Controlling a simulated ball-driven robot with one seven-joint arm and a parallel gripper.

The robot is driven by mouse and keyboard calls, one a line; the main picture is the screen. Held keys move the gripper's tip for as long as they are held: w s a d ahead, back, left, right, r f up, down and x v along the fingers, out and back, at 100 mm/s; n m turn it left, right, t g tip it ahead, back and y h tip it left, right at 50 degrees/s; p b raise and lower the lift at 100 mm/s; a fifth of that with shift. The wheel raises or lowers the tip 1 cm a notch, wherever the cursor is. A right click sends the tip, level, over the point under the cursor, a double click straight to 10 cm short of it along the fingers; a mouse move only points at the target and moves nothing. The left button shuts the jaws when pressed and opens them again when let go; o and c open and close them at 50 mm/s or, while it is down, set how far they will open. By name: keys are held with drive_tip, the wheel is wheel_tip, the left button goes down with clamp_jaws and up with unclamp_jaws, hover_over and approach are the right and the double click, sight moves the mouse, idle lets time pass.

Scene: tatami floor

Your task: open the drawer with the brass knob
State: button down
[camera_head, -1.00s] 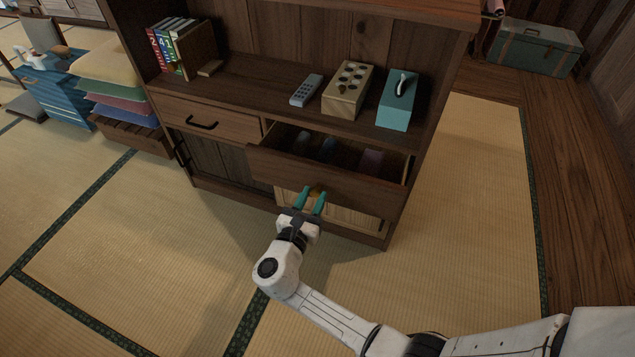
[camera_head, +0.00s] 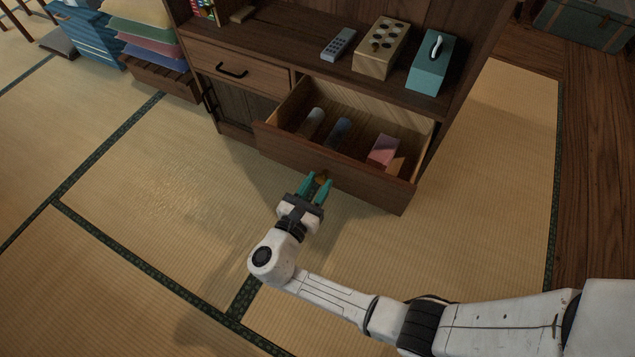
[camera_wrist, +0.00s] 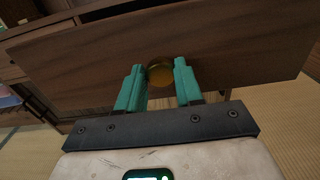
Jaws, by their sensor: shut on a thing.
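The drawer with the brass knob (camera_head: 290,156) is pulled well out of the dark wooden cabinet in the head view. Inside it lie a grey roll, a blue roll and a pink block, with a small orange-brown piece beside the block. The brass knob (camera_wrist: 160,74) sits on the drawer front (camera_wrist: 90,62) in the wrist view, between the teal fingers. My gripper (camera_head: 321,183) is shut on the knob, in front of the drawer. In the head view the fingers partly hide the knob.
A second drawer with a black handle (camera_head: 232,71) is closed to the left. A remote (camera_head: 338,43), a wooden block with holes (camera_head: 380,50) and a teal box (camera_head: 431,66) stand on the shelf above. Stacked cushions (camera_head: 146,38) are at the left. The tatami in front is clear.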

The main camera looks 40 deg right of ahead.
drive_tip(key=c, duration=0.8)
unclamp_jaws()
drive_tip(key=shift+o, duration=0.2)
drive_tip(key=p+v, duration=0.1)
drive_tip(key=v, duration=0.9)
drive_tip(key=shift+a, duration=0.35)
drive_tip(key=shift+s, duration=0.15)
drive_tip(key=s+d+f+m+g+y, duration=0.1)
drive_tip(key=s+d+m+g+y, duration=0.35)
drive_tip(key=s+m+y, duration=0.45)
drive_tip(key=s+d+f+m+g+y, duration=0.25)
drive_tip(key=s+d+m+y, duration=0.3)
drive_tip(key=m, duration=0.45)
wheel_tip(320, 180, up, 32)
drive_tip(key=s+m+t+y+p, duration=0.1)
drive_tip(key=s+m+y+p, duration=0.1)
drive_tip(key=p, duration=2.5)
drive_tip(key=shift+s+d+r+m+t+p, duration=0.2)
drive_tip(key=shift+s+m+t+p, duration=0.15)
drive_tip(key=shift+m, duration=0.35)
